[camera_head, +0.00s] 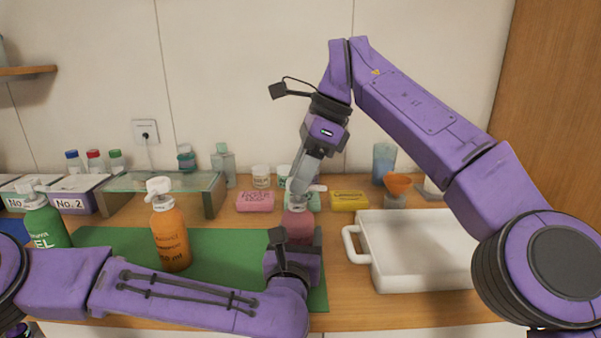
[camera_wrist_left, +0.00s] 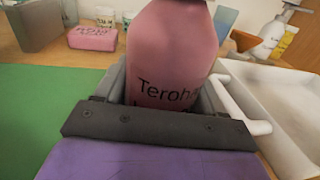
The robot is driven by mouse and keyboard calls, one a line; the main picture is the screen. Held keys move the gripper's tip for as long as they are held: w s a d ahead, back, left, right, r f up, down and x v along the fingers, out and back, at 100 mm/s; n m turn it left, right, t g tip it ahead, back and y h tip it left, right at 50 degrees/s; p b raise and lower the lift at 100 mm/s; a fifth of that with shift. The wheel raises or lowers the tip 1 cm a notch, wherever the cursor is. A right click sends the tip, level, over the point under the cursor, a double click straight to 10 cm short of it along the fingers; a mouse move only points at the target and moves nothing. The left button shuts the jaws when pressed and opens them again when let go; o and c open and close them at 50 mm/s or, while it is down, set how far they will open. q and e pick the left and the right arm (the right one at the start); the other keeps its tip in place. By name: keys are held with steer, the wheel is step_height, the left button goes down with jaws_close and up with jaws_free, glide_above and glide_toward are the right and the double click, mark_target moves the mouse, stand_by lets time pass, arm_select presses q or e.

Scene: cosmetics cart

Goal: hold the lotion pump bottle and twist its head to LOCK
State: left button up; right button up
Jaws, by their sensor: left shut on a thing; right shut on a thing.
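The pink lotion pump bottle (camera_head: 298,224) stands upright at the right part of the green mat (camera_head: 110,238), with a white pump head (camera_head: 313,188) on top. In the left wrist view the pink bottle (camera_wrist_left: 170,55) fills the middle, its dark lettering partly readable as "Teroh". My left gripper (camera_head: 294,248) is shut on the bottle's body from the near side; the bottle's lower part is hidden. My right gripper (camera_head: 300,190) comes down from above and is shut on the pump head, which it partly covers.
An orange pump bottle (camera_head: 170,238) and a green pump bottle (camera_head: 46,222) stand at left. A white tray (camera_head: 420,285) is close on the right. Behind are a pink soap box (camera_head: 255,202), a yellow box (camera_head: 348,201) and an orange funnel (camera_head: 398,183). Bare mat lies between the orange and pink bottles.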

stand_by(0.4)
steer(key=o, duration=1.1)
steer(key=shift+r, duration=0.1)
steer(key=shift+w+d+r, duration=0.1)
steer(key=shift+d+r, duration=0.15)
steer(key=shift+r, duration=0.2)
steer(key=d, duration=1.2)
steer(key=shift+w, duration=0.35)
